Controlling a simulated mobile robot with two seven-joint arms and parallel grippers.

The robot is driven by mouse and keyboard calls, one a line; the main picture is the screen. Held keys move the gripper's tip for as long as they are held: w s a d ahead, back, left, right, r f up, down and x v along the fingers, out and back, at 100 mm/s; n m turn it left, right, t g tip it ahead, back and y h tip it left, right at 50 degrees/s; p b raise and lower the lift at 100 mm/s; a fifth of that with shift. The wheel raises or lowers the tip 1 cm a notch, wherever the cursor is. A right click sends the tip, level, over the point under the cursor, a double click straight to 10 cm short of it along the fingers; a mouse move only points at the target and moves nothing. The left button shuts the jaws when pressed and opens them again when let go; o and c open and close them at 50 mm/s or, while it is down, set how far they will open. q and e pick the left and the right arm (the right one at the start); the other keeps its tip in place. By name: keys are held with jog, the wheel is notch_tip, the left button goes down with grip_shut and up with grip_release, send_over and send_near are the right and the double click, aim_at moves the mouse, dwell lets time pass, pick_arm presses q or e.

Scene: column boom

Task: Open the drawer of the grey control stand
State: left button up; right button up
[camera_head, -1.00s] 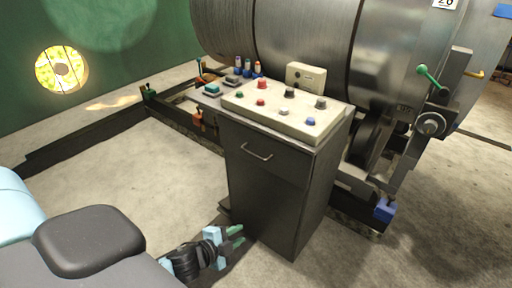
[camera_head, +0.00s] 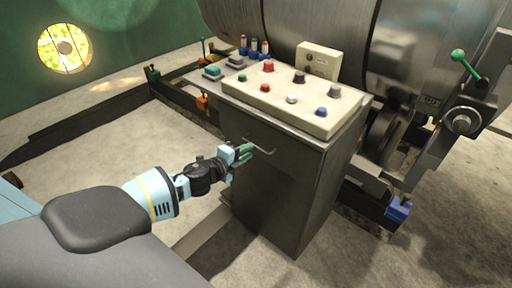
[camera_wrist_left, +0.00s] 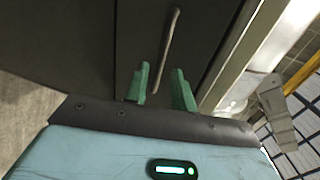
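The grey control stand (camera_head: 275,205) stands in the middle of the head view, with a drawer front (camera_head: 290,163) at its top. The drawer looks shut. Its thin bar handle (camera_head: 263,149) also shows in the left wrist view (camera_wrist_left: 168,45), running lengthwise ahead of the fingers. My left gripper (camera_head: 244,152) is at the left end of the handle. In the left wrist view its green fingers (camera_wrist_left: 160,88) are apart, with the near end of the handle appearing between them. I cannot tell whether they touch it. My right gripper is out of view.
A cream panel (camera_head: 290,97) with coloured knobs tops the stand. A large metal drum (camera_head: 340,30) rises behind it. A lever with a green knob (camera_head: 458,55) is at the right. The floor (camera_head: 105,150) left of the stand is clear.

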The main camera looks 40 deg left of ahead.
aim_at(256, 146)
pick_arm(q)
jog(key=shift+x, duration=2.6)
jog(key=shift+c, duration=0.3)
grip_shut()
